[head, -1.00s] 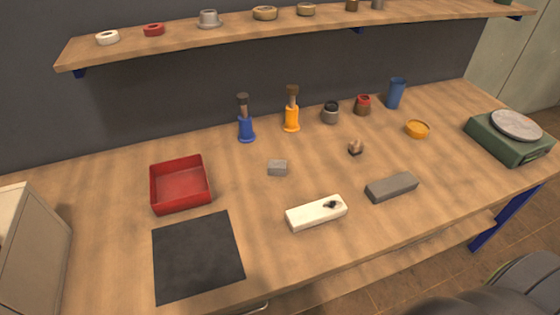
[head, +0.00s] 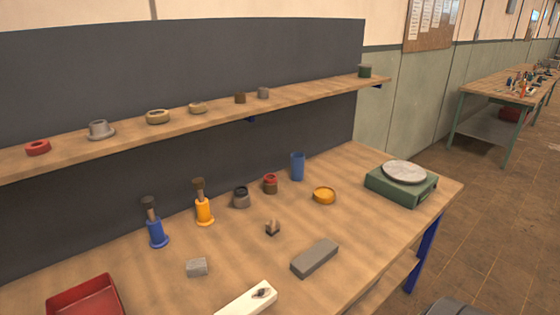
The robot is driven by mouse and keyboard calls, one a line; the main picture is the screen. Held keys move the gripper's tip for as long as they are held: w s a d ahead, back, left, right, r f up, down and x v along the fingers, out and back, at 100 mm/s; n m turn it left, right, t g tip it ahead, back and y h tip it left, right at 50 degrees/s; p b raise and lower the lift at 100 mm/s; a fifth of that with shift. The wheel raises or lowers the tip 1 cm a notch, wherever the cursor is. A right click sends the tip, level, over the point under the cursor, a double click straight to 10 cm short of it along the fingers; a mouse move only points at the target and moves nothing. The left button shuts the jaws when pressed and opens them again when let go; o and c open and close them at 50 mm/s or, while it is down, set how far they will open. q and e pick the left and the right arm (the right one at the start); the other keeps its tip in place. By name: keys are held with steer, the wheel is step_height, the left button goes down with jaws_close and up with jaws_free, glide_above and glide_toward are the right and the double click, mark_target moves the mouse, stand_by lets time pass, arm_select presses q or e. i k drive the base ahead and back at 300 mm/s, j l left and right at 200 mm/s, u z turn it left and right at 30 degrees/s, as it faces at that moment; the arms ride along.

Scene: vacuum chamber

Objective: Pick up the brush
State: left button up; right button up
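Two upright brush-like things stand towards the back of the wooden workbench, each with a brown stem and a dark top. One has a blue base (head: 156,231); the other, just right of it, has an orange base (head: 204,210). I cannot tell for certain which one is the brush. Neither of my grippers is in view.
A shelf (head: 215,118) runs above.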

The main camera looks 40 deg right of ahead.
mark_target(272, 226)
steer(key=z, duration=1.6)
steer(key=u, duration=0.2)
steer(key=i+l+u, duration=0.15)
steer(key=l+u, duration=0.25)
steer(key=i+l+u, duration=0.1)
steer(key=l+u, duration=0.7)
